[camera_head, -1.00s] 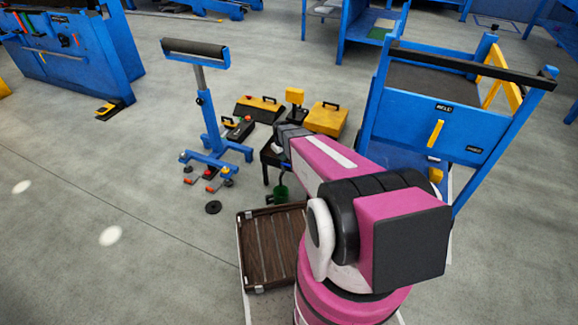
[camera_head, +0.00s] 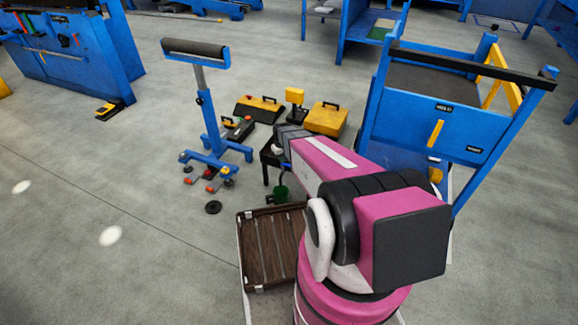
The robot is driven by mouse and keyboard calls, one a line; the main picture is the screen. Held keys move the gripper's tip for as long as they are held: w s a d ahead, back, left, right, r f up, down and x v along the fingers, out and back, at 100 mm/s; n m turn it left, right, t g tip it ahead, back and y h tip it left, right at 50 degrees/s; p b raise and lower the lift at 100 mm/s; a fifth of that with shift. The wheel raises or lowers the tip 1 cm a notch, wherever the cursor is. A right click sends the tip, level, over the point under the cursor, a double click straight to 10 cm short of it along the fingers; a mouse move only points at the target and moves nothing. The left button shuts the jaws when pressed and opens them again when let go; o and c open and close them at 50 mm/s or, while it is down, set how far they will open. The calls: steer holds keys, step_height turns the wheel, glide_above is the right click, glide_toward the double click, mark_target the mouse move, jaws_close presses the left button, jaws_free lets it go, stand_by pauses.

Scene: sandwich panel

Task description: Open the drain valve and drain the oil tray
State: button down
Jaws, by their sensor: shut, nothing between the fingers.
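A low black stand or tray on legs (camera_head: 267,157) stands on the floor beyond my arm; I take it for the oil tray, though my wrist covers much of it. A small blue part (camera_head: 286,166) shows at its side below my wrist; I cannot tell whether it is the drain valve. A green can (camera_head: 281,193) stands under it, partly hidden. My gripper (camera_head: 278,150) is at the stand's top edge, small and mostly hidden by my wrist. It is shut and empty. I cannot tell whether it touches anything.
A blue roller stand (camera_head: 211,120) is left of the black stand. Yellow-and-black cases (camera_head: 326,118) lie behind it. A blue cart (camera_head: 421,121) stands close on the right. A black disc (camera_head: 213,207) lies on the floor.

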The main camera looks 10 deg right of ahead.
steer(key=shift+f, duration=0.6)
steer(key=shift+r, duration=1.25)
steer(key=shift+d, duration=0.1)
steer(key=d, duration=0.7)
steer(key=shift+d, duration=0.25)
stand_by(0.5)
steer(key=shift+f, duration=0.15)
steer(key=shift+f, duration=1.7)
steer(key=shift+s+a, duration=0.1)
